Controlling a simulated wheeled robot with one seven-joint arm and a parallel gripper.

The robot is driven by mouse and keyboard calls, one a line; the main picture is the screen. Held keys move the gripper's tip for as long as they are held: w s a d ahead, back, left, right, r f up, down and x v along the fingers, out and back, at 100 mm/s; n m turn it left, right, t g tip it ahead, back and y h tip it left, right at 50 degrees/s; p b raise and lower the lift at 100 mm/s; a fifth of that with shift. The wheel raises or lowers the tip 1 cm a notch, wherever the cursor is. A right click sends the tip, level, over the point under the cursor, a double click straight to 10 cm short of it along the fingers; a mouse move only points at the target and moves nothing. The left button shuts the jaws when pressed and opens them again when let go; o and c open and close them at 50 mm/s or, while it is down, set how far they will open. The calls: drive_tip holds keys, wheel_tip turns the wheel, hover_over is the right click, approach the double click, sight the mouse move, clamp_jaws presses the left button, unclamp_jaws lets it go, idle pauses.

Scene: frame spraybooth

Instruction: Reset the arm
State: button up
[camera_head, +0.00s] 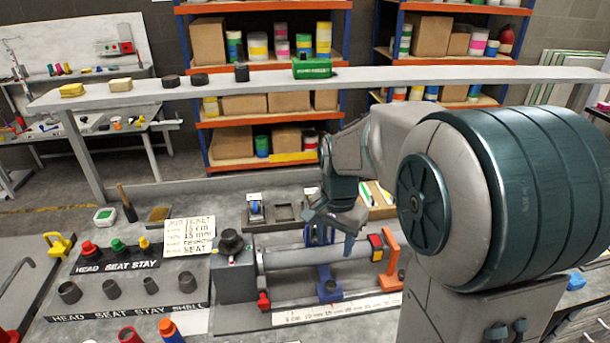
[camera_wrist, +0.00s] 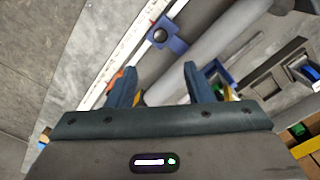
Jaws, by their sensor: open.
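My gripper (camera_head: 338,228) hangs above the bench fixture in the head view, its fingers pointing down. In the wrist view my gripper (camera_wrist: 160,84) shows two blue fingers spread apart with nothing between them. Behind the fingers lies a grey tube (camera_wrist: 215,50) in the fixture. The tube (camera_head: 295,256) also shows in the head view, partly hidden by my gripper. My arm (camera_head: 385,145) is bent and covers part of the bench on the right.
A raised grey shelf (camera_head: 400,77) spans the bench, with a green box (camera_head: 313,68) and several small pieces on it. A black fixture block (camera_head: 236,278), a job ticket (camera_head: 189,236), labelled cups (camera_head: 115,289) and an orange bracket (camera_head: 390,250) surround the work area.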

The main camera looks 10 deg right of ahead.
drive_tip(key=s+r+n+t, duration=0.3)
drive_tip(key=s+r+n, duration=0.2)
drive_tip(key=s+n, duration=0.4)
drive_tip(key=s, duration=0.5)
drive_tip(key=shift+s+t, duration=0.35)
drive_tip(key=shift+t, duration=0.05)
idle(2.3)
